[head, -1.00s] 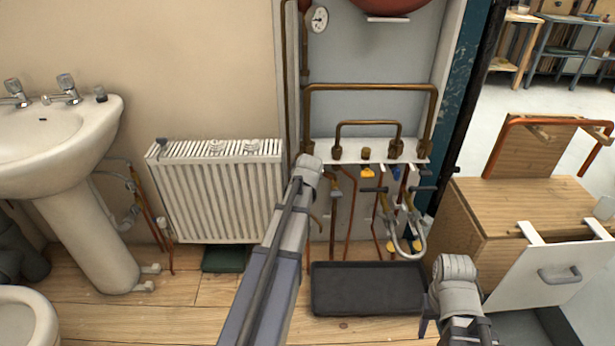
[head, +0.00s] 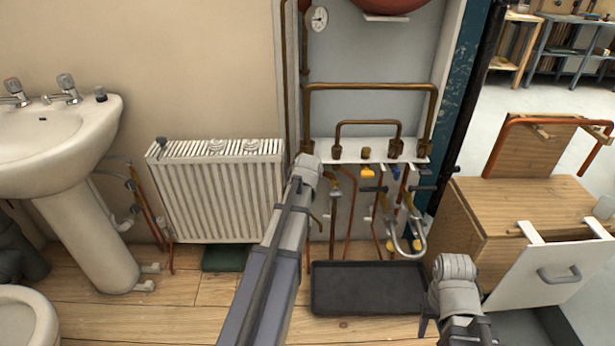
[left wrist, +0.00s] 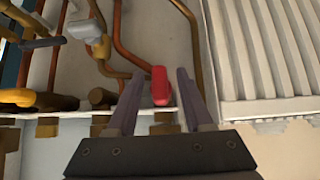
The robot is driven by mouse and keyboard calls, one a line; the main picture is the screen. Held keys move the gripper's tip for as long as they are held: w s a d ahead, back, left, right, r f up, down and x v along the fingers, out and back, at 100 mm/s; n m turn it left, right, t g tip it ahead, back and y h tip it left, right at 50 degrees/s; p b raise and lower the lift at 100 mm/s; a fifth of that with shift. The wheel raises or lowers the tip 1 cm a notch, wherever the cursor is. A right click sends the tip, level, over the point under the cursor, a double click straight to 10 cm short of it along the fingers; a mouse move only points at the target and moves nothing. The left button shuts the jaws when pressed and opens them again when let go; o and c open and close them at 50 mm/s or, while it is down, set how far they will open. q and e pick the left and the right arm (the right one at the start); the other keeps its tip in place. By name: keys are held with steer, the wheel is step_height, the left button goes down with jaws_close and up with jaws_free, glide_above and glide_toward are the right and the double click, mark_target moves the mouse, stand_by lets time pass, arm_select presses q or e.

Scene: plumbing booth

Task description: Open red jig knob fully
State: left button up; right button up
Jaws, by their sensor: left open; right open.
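The red jig knob (left wrist: 160,86) shows in the left wrist view as a small red bar near the edge of the white jig shelf. My left gripper (left wrist: 158,78) is open, with one dark finger on each side of the knob. Gaps show between the knob and both fingers; I cannot tell how deep it sits between them. In the head view my left arm hides the knob and the left gripper. My right gripper (head: 456,327) is low at the bottom right of the head view, mostly behind its own wrist, open and away from the jig.
Copper pipes (head: 370,87), a yellow knob (head: 367,172) and a blue knob (head: 395,172) crowd the jig. A white radiator (head: 222,195) stands just left of it. A black tray (head: 365,288) lies below; a wooden cabinet (head: 525,205) stands at the right.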

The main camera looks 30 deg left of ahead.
arm_select(q)
steer(key=p+v, duration=0.5)
steer(key=v, duration=0.2)
steer(key=shift+s+r, duration=0.2)
steer(key=shift+r, duration=0.1)
steer(key=shift+d, duration=0.15)
